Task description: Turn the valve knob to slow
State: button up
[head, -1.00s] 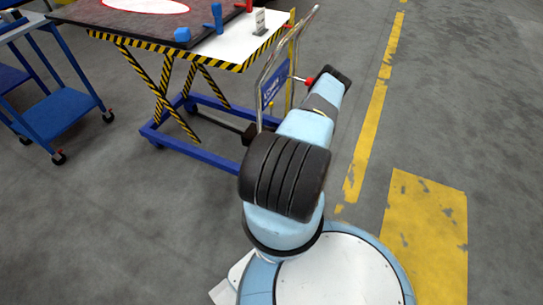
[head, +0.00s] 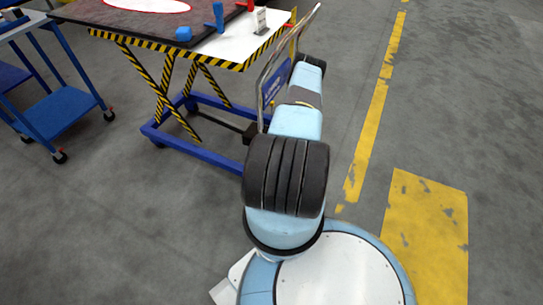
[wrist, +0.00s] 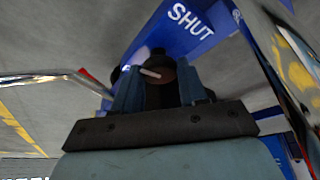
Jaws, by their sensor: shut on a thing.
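In the wrist view, my gripper (wrist: 160,92) has its two blue fingers on either side of a dark round valve knob (wrist: 162,68) and is shut on it. A pale pointer line on the knob's face lies nearly crosswise in the picture, tilted slightly down to the right. Behind the knob is a blue panel (wrist: 213,28) with the white word SHUT at upper right of the knob. No "slow" label is readable. In the head view, the blue panel (head: 273,88) shows on the cart's handle end; my arm hides the knob and fingers.
The lift table (head: 228,47) with striped edges stands left of my arm, a blue trolley (head: 62,112) farther left. Floor to the right is clear.

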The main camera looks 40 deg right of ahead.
jog(key=shift+m, duration=0.3)
jog(key=o, duration=1)
jog(key=shift+o, duration=0.2)
jog(key=v, duration=1.3)
jog(key=shift+r, duration=0.4)
jog(key=shift+a, duration=0.1)
